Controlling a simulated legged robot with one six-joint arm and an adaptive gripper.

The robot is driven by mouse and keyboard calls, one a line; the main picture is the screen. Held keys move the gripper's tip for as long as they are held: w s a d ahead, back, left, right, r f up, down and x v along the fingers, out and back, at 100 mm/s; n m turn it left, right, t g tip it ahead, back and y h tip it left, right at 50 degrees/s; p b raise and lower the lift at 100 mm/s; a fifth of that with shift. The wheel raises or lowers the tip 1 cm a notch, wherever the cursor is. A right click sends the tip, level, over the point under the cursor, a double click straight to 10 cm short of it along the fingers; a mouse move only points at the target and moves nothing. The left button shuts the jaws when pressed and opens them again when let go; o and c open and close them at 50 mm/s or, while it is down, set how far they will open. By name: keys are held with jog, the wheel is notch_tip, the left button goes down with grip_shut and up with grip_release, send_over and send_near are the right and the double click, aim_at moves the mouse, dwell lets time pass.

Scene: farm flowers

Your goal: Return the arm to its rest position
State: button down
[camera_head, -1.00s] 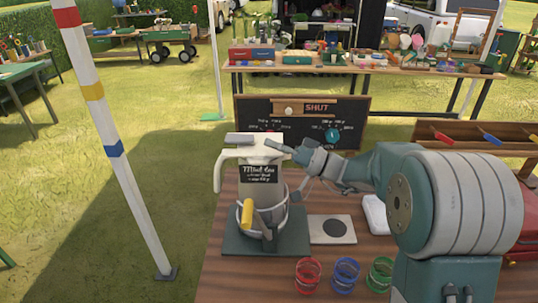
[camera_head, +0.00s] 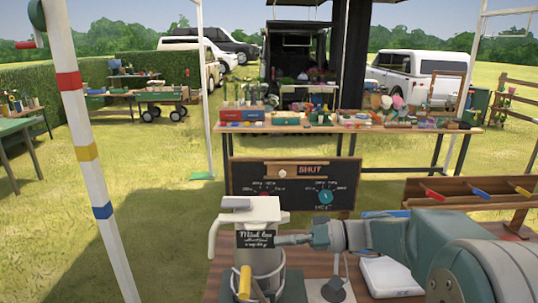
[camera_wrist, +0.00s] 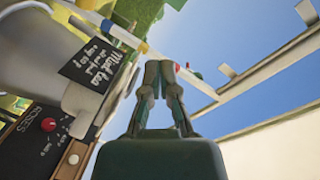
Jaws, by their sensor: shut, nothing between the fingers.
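My gripper (camera_head: 282,240) is at the right side of a pale grey urn (camera_head: 258,210) with a dark "Mint tea" label (camera_head: 254,239). In the wrist view my gripper (camera_wrist: 160,66) has its fingers together and holds nothing. The label (camera_wrist: 88,58) shows to its left there, partly over the urn's pale body. In the head view my arm reaches in from the lower right, roughly level. I cannot tell whether the fingertips touch the urn. The urn stands upright with a yellow lever (camera_head: 245,282) at its front.
A chalkboard (camera_head: 293,188) with a "SHUT" sign stands behind the urn. A white pad (camera_head: 388,274) lies on the wooden table (camera_head: 213,290). A wooden rack (camera_head: 468,191) stands at the right. A striped pole (camera_head: 88,150) rises at the left. Grass lies beyond.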

jog(key=s+d+f+m+h, duration=0.2)
jog(key=s+h, duration=0.3)
jog(key=s, duration=0.2)
jog(key=s+d+f+m+h, duration=0.2)
jog(key=s+h, duration=0.3)
jog(key=s, duration=0.3)
jog(key=s+d+m+t+h, duration=0.2)
jog(key=s+d+t+h, duration=0.2)
jog(key=d, duration=0.4)
jog(key=shift+s+d+f+m+t+h, duration=0.2)
jog(key=shift+s+m+t+h, duration=0.15)
jog(key=shift+s+h, duration=0.7)
jog(key=shift+w+a, duration=0.15)
